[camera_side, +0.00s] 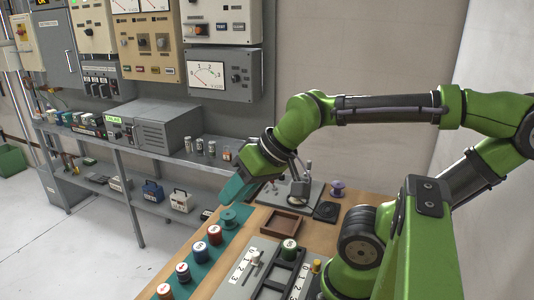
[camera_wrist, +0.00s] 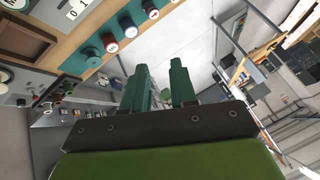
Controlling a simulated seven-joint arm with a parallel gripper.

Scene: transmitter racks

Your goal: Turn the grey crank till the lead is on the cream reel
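My gripper (camera_side: 231,194) is at the left of the wooden bench in the side view, with its teal fingers pointing down and left. In the wrist view my gripper (camera_wrist: 158,68) shows two green fingers apart, with nothing held between them. A grey plate with upright metal parts (camera_side: 300,190) stands behind and right of my gripper; the grey crank seems to be among these parts, partly hidden by my wrist. My gripper is apart from it. I cannot make out the cream reel or the lead.
A purple spool (camera_side: 337,188), a dark flat block (camera_side: 326,211) and a brown tray (camera_side: 282,223) are on the bench. Several coloured knobs or spools stand on a teal strip (camera_side: 199,272). A numbered slotted panel (camera_side: 262,249) is in front. A grey shelf (camera_side: 183,157) stands at left.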

